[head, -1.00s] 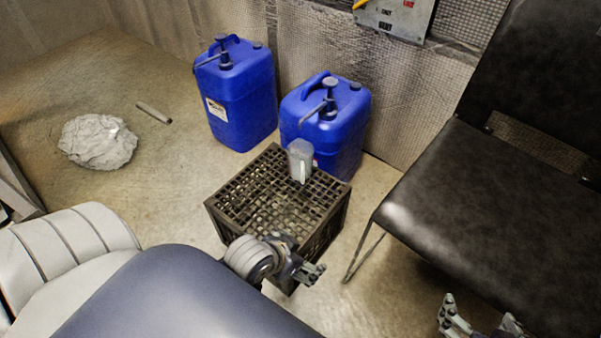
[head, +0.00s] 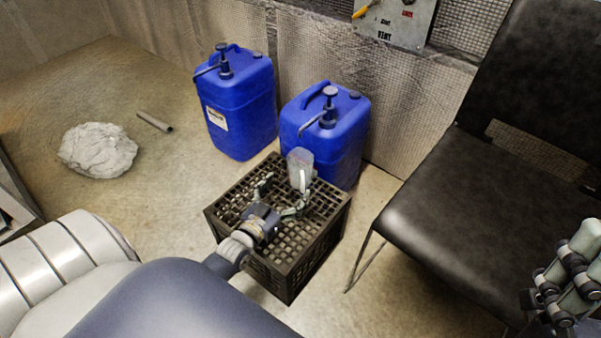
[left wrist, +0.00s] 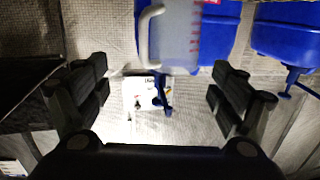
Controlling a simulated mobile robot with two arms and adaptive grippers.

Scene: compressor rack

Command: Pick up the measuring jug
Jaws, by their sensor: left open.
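The measuring jug (head: 300,168) is a clear grey jug with a pale handle. It stands upright on the far part of a dark upturned-looking crate (head: 285,273). My left gripper (head: 284,192) is open over the crate top, just on the near side of the jug, with its fingers pointing towards it. In the left wrist view the jug (left wrist: 180,40) shows ahead, between and beyond the spread fingers (left wrist: 160,88), with its handle to the left; nothing is gripped. My right gripper (head: 562,285) is at the right edge, partly cut off; its jaws are unclear.
Two blue canisters (head: 238,105) (head: 335,125) with pump tops stand behind the crate, one close behind the jug. A black chair (head: 490,215) stands at right. A crumpled pale lump (head: 97,151) and a short tube (head: 154,122) lie on the open floor at left.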

